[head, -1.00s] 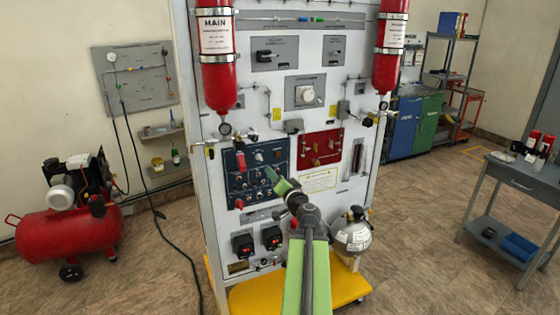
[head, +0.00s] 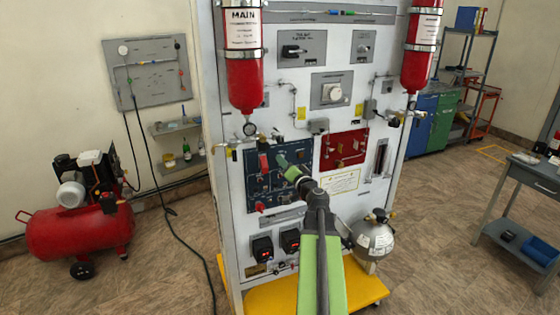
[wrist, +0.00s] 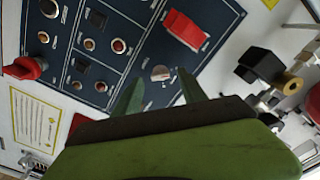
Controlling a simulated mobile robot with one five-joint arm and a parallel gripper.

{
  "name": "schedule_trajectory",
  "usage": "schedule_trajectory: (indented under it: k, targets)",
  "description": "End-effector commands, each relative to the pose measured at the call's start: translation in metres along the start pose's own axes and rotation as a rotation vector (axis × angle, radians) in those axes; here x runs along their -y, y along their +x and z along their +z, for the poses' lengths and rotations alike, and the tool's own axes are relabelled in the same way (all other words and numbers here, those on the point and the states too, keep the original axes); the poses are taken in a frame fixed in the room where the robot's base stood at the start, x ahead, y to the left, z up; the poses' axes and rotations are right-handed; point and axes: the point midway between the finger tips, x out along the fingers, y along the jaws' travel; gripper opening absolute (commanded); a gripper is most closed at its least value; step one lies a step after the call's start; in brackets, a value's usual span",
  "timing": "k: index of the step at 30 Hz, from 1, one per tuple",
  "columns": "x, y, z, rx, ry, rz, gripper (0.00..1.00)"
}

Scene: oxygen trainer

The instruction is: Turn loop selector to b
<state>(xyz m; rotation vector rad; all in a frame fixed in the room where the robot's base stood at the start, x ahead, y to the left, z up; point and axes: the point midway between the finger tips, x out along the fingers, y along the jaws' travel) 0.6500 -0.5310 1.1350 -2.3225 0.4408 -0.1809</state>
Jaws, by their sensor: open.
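My gripper (head: 283,163) is in front of the upper part of the dark blue control panel (head: 287,201). In the wrist view its two green fingers (wrist: 160,86) are apart with nothing between them. A small pale knob (wrist: 160,73) lies just beyond the fingertips on the blue panel (wrist: 118,66); contact cannot be told. In the head view my gripper hides this knob. The panel lettering is too small to read, so I cannot tell which control is the loop selector or its setting.
A red switch (wrist: 186,30) sits beside the pale knob, and a red knob (wrist: 25,68) at the panel's far end. Black and brass fittings (wrist: 262,70) stick out near the fingers. A steel sphere (head: 372,240) stands low right on the yellow base (head: 275,295).

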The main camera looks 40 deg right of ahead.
Motion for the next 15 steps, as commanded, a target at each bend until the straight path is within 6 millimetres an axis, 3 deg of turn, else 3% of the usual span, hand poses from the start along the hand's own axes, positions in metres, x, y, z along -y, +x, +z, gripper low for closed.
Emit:
schedule_trajectory:
  k: [13,15]
  targets:
    - [-0.0057,0.0064,-0.0057,-0.004,0.000,0.004,0.49]
    - [-0.0061,0.0062,-0.0061,-0.005,0.000,0.005,0.40]
